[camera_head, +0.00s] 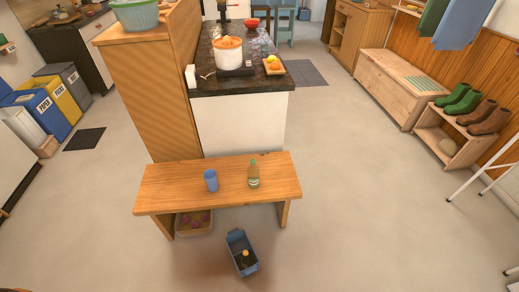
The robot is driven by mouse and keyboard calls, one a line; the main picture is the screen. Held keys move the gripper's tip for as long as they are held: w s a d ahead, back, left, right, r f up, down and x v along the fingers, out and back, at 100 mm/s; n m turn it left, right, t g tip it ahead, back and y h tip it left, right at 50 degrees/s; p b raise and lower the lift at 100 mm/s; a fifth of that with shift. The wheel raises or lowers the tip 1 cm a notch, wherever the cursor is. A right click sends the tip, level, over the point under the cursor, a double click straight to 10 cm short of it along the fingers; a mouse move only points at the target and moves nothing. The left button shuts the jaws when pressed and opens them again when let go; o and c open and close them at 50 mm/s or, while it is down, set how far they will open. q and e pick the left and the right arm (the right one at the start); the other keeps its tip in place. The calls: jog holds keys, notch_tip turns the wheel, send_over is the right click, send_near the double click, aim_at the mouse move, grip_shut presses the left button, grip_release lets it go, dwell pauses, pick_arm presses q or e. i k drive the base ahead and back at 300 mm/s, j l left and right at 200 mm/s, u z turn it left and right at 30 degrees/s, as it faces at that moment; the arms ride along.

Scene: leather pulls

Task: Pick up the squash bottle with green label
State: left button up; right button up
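A bottle (253,175) with a green top and a pale label band stands upright on the wooden bench (165,184), right of its middle. The label's print is too small to read. A second, dark bottle (245,258) with an orange-yellow cap is in a blue crate (236,240) on the floor in front of the bench. Its label cannot be made out. Neither of my grippers is in view.
A blue cup (211,180) stands on the bench, left of the bottle and apart from it. A basket (194,222) with purple things sits under the bench's left end. A counter (240,120) stands behind the bench. Open floor lies on both sides.

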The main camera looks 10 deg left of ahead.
aim_at(253, 171)
jog(key=l+u, duration=0.1)
jog(key=u, duration=0.3)
jog(key=i+l+u, duration=0.1)
jog(key=u, duration=0.3)
jog(key=l+u, duration=0.2)
jog(key=u, duration=0.2)
jog(key=l+u, duration=0.2)
jog(key=u, duration=0.2)
jog(key=l+u, duration=0.15)
jog(key=l, duration=0.4)
jog(key=k+l+u, duration=0.2)
jog(key=l, duration=0.35)
jog(key=l+u, duration=0.15)
jog(key=l, duration=0.4)
jog(key=k+l+u, duration=0.15)
jog(key=l, duration=0.4)
jog(key=i, duration=0.05)
